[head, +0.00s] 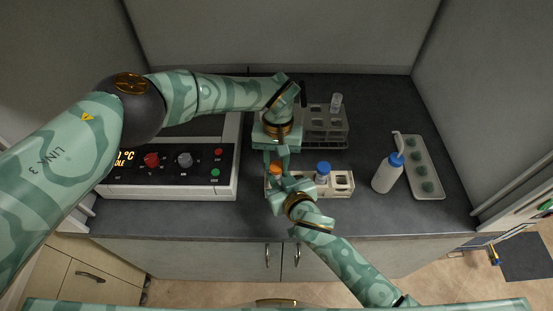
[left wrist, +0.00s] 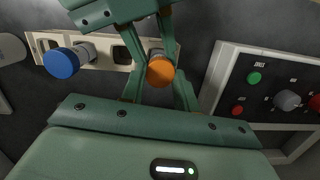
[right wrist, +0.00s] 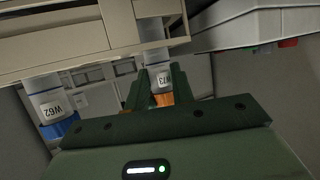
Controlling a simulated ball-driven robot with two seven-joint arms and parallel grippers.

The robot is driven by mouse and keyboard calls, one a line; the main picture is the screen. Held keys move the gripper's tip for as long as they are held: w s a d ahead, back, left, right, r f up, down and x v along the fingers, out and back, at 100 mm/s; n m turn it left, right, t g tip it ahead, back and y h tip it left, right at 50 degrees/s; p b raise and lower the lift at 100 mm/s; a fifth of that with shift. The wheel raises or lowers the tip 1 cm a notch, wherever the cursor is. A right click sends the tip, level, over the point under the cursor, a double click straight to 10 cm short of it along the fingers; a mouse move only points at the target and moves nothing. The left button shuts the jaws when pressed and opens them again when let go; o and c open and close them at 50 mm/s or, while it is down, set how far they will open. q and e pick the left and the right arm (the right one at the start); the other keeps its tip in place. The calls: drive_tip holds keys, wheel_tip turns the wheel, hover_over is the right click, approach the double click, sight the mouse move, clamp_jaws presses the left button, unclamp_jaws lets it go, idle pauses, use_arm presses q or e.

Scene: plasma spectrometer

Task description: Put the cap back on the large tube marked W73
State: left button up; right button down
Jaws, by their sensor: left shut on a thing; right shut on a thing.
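The large tube marked W73 (right wrist: 158,62) stands in a beige rack (head: 343,190). Its orange cap (left wrist: 160,72) sits at the tube's mouth, in line with it; I cannot tell how far it is turned on. The cap also shows in the head view (head: 277,168). My left gripper (left wrist: 160,84) is shut on the orange cap from behind. My right gripper (right wrist: 160,82) is shut on the W73 tube just below the cap, from the front. The two grippers almost meet, and their fingers hide part of the tube.
A blue-capped tube marked W62 (right wrist: 46,100) stands in the same rack. A grey rack (head: 338,130) stands behind, a white bottle with blue cap (head: 387,174) and a tray (head: 424,165) to the right. The control panel (head: 165,170) is at left.

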use_arm(q)
drive_tip(key=o, duration=0.9)
drive_tip(key=shift+r, duration=2.25)
drive_tip(key=shift+d, duration=0.1)
